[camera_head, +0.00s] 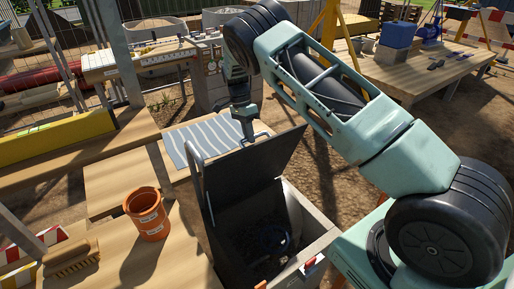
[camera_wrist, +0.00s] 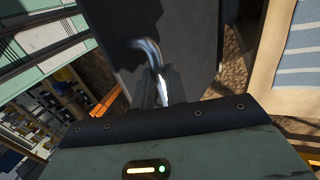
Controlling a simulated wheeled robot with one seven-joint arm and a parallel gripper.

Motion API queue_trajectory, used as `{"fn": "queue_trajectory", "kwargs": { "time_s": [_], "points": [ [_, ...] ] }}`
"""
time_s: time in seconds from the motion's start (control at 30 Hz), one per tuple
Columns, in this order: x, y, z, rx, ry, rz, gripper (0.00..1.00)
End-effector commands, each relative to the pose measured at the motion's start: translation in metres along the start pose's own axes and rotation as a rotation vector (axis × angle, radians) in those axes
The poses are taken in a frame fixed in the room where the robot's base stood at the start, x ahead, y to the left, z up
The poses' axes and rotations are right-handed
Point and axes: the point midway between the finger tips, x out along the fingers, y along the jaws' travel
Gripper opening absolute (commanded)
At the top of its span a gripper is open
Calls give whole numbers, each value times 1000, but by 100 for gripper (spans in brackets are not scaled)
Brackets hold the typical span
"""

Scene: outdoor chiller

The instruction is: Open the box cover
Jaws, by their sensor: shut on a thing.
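The box (camera_head: 315,222) is a grey metal container low in the middle of the head view. Its dark cover (camera_head: 262,165) is raised and tilted up, and the dark inside shows below it. My gripper (camera_head: 245,128) is at the cover's upper edge. In the wrist view the dark cover panel (camera_wrist: 195,30) fills the upper middle, and a shiny bent metal handle (camera_wrist: 150,50) runs down between the fingers of my gripper (camera_wrist: 164,88). The fingers are shut on this handle.
An orange pot (camera_head: 148,214) and a brush (camera_head: 70,258) stand on the wooden table at the left. A wooden bench with a striped grey sheet (camera_head: 205,138) lies behind the cover. A table with a blue box (camera_head: 398,35) stands at the back right. Bare ground lies right of the box.

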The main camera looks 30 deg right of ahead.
Motion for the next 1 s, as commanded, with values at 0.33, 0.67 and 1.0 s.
{"fn": "queue_trajectory", "kwargs": {
  "time_s": [0.33,0.67,1.0],
  "points": [
    [-8,-39,2,-7,-5,-4,0],
    [-18,-59,2,-9,-5,0,0],
    [-22,-64,2,-7,-7,4,0]
  ]
}}
